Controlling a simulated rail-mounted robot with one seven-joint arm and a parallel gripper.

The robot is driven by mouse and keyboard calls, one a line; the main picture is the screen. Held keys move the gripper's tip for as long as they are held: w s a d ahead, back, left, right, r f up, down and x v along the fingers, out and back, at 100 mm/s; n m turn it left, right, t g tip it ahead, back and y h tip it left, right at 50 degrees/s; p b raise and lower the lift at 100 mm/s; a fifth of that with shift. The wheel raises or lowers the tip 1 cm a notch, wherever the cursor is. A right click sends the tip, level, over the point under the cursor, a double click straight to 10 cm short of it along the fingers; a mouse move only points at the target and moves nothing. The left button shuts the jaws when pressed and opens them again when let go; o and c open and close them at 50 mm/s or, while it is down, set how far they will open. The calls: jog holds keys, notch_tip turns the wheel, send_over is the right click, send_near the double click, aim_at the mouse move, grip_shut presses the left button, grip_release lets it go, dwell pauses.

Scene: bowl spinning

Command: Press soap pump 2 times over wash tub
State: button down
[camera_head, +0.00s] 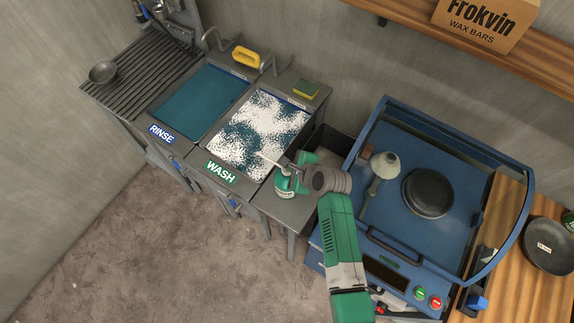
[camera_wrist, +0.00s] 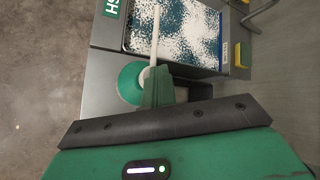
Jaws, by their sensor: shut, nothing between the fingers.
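The soap pump (camera_head: 284,188) is a green bottle with a white spout, standing on the grey counter just right of the wash tub (camera_head: 281,96). The tub holds blue water with patchy white foam. In the wrist view the pump's round green top (camera_wrist: 130,84) and its long white spout (camera_wrist: 155,32) show, and the spout points out over the wash tub (camera_wrist: 190,69). My gripper (camera_head: 294,176) is shut and empty at the pump's head. In the wrist view its closed fingers (camera_wrist: 158,84) partly cover the pump top; I cannot tell whether they touch it.
The rinse tub (camera_head: 205,97) with teal water lies left of the wash tub. A blue machine (camera_head: 395,210) with a raised guard stands right of my arm. A shelf (camera_head: 400,12) hangs above.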

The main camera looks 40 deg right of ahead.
jog(key=shift+r+p, duration=1.1)
jog(key=shift+r, duration=0.05)
jog(key=shift+r, duration=0.1)
notch_tip(320, 180, up, 5)
jog(key=p, duration=0.5)
